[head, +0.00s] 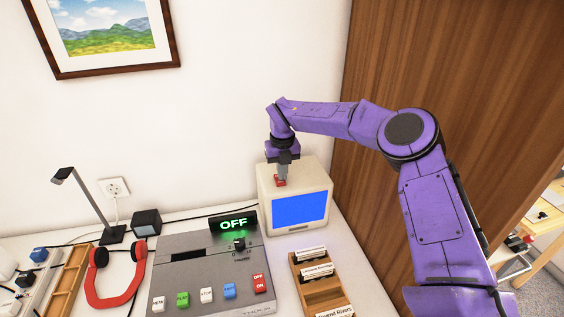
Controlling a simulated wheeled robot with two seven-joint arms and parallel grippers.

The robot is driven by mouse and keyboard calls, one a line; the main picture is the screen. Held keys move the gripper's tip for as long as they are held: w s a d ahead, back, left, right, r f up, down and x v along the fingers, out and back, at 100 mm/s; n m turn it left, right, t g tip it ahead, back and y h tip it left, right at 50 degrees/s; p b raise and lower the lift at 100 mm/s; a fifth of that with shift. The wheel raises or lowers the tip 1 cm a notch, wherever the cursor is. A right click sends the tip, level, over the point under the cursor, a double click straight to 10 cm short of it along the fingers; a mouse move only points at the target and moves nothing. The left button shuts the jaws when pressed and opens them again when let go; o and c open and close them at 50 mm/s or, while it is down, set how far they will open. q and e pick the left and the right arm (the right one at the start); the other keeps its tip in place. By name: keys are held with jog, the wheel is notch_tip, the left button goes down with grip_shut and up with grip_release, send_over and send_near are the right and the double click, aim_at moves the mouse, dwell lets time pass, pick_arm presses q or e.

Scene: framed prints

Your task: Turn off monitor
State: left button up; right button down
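The monitor (264,215) is a small cream box with a lit blue screen, standing at the back right of the desk. A red button (279,181) shows on its top. My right gripper (281,178) points down from above, with its fingertips at the red button; they look in contact or very close. The fingers look together, with nothing held between them. My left gripper is not in view.
A grey console (190,270) with coloured keys and a green OFF display (234,224) stands left of the monitor. A wooden tray (325,295) with labelled cartridges lies in front. Red headphones (107,300) and a lamp (112,235) are at left. A wooden panel (450,80) rises at right.

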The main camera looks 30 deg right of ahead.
notch_tip(320, 180, up, 3)
jog(key=shift+r+p, duration=0.1)
jog(key=shift+p, duration=1.05)
notch_tip(320, 180, up, 11)
jog(key=b, duration=0.2)
jog(key=shift+s, duration=0.35)
jog(key=shift+a, duration=0.1)
jog(key=t+b, duration=0.1)
jog(key=b, duration=0.8)
jog(key=shift+s+a+b, duration=0.15)
jog(key=shift+a+b, duration=0.2)
jog(key=shift+a, duration=0.05)
